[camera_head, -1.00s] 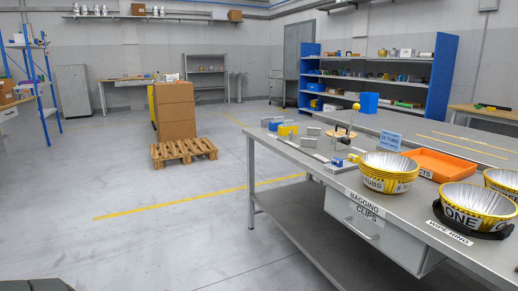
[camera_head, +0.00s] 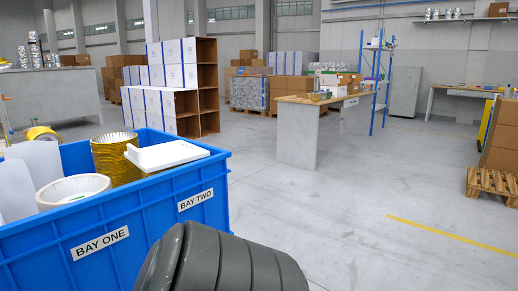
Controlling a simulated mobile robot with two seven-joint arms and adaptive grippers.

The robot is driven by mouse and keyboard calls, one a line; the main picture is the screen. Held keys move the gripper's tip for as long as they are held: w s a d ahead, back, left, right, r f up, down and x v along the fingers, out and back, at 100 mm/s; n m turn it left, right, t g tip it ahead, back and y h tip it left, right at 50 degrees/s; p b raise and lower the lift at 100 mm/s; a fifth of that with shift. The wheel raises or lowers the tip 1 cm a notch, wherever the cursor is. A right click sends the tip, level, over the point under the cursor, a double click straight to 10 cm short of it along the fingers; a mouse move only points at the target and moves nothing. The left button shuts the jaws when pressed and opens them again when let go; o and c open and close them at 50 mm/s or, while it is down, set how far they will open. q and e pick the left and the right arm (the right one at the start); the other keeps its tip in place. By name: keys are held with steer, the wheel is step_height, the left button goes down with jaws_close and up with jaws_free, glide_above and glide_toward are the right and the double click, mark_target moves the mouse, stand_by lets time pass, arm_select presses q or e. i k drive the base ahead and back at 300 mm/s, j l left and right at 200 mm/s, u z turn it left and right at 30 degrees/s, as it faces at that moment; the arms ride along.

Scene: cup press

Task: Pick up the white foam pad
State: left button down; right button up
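A white flat slab with a raised lip, which looks like the white foam pad (camera_head: 172,154), lies in the head view at the left. It rests slightly tilted over the right part of a blue crate (camera_head: 205,212), at rim height. What supports it underneath is hidden. A stack of gold foil cups (camera_head: 113,160) stands just left of it in the crate. Neither of my grippers is in view, so nothing shows of what they hold.
The crate, labelled BAY ONE and BAY TWO, also holds a pale round bowl (camera_head: 72,191) and white rounded pieces (camera_head: 40,161). A dark grey ribbed part, seemingly mine, fills the bottom centre. The floor to the right is clear up to a cardboard stack (camera_head: 501,135) on a pallet.

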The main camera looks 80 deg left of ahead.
mark_target(153, 159)
steer(key=u, duration=3.2)
steer(key=i+l+z, duration=0.1)
steer(key=z, duration=0.15)
